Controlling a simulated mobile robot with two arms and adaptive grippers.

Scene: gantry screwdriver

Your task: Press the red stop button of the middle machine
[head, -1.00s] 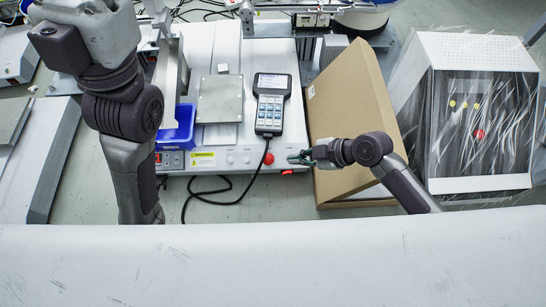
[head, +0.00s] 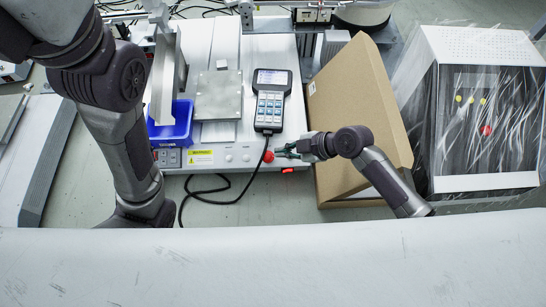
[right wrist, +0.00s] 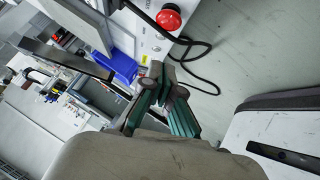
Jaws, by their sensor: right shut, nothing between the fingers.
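The red stop button (head: 268,157) sits on the front face of the middle machine (head: 262,54), near its right end. It also shows as a red dome near the top of the right wrist view (right wrist: 168,19). My right gripper (head: 276,152) is shut and empty, its tips just right of the button in the head view. Whether the tips touch it I cannot tell; in the wrist view the gripper (right wrist: 160,68) appears apart from the button. My left arm stands at the left of the head view; its gripper is out of frame.
A handheld controller (head: 270,98) lies on the machine, its black cable hanging over the front. A blue bin (head: 172,126) is at the left. A cardboard box (head: 352,110) leans close to my right arm. A wrapped cabinet (head: 484,105) with its own red button stands at the right.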

